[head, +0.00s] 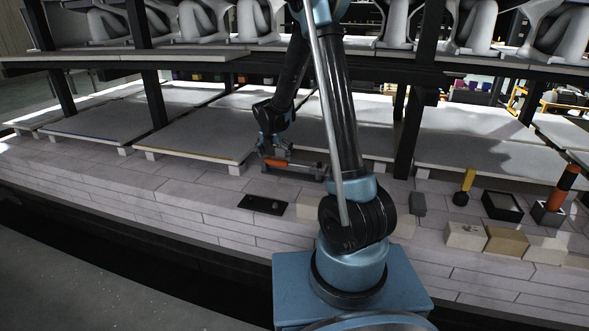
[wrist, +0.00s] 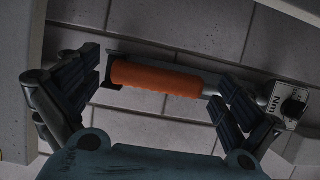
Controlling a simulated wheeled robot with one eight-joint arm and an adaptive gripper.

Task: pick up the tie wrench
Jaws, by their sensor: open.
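The tie wrench, with an orange grip (head: 275,163) and a grey bar, lies on the pale brick deck beside a low kiln shelf in the head view. In the wrist view its orange grip (wrist: 157,78) runs across the upper middle, and a dark bar shows behind it. A pale piece marked "Nm" (wrist: 290,99) with a black knob is at the right. My gripper (head: 273,150) is just over the wrench. In the wrist view my gripper (wrist: 157,92) is open, with one finger near each end of the grip. Whether the fingers touch it, I cannot tell.
Low kiln slabs (head: 195,142) and dark posts (head: 154,98) stand close around my arm, with an upper deck of white ceramic ware (head: 260,20) above. A flat black tray (head: 263,204) lies in front. Tan blocks (head: 507,241) and a black box (head: 502,207) are at right.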

